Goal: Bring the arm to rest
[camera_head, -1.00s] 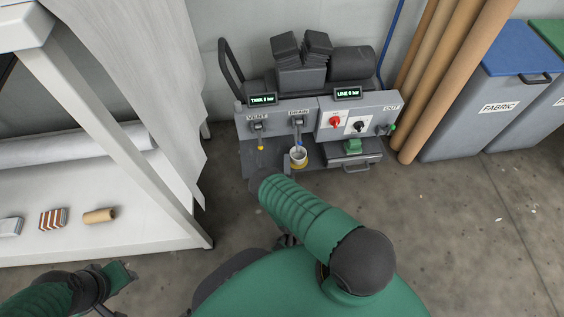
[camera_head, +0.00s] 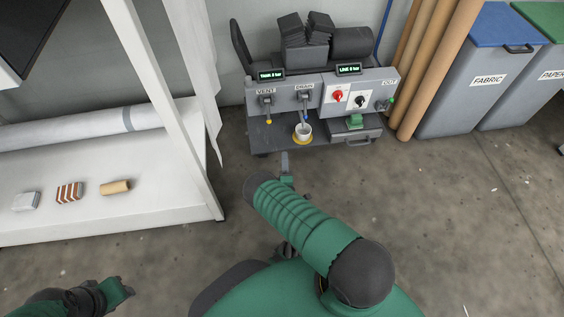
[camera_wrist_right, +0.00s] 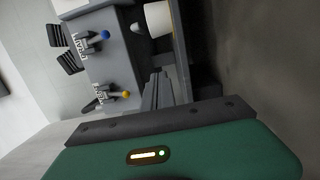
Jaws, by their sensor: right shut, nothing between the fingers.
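My right arm reaches forward over the floor toward the compressor unit. The right gripper (camera_head: 285,160) shows as a grey fingertip just beyond the dark wrist, short of the unit's front. In the right wrist view the right gripper (camera_wrist_right: 158,90) has its fingers together with nothing between them. My left gripper (camera_head: 122,288) is low at the bottom left, over the floor; its fingers are too unclear to read. The compressor unit (camera_head: 322,95) carries VENT and DRAIN valves, red and black knobs, and two displays. A white cup (camera_head: 303,131) stands under the DRAIN valve.
A white shelf (camera_head: 190,215) on the left holds a white roll (camera_head: 90,127) and several small items. Brown tubes (camera_head: 430,75) and a FABRIC bin (camera_head: 478,80) stand at the back right.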

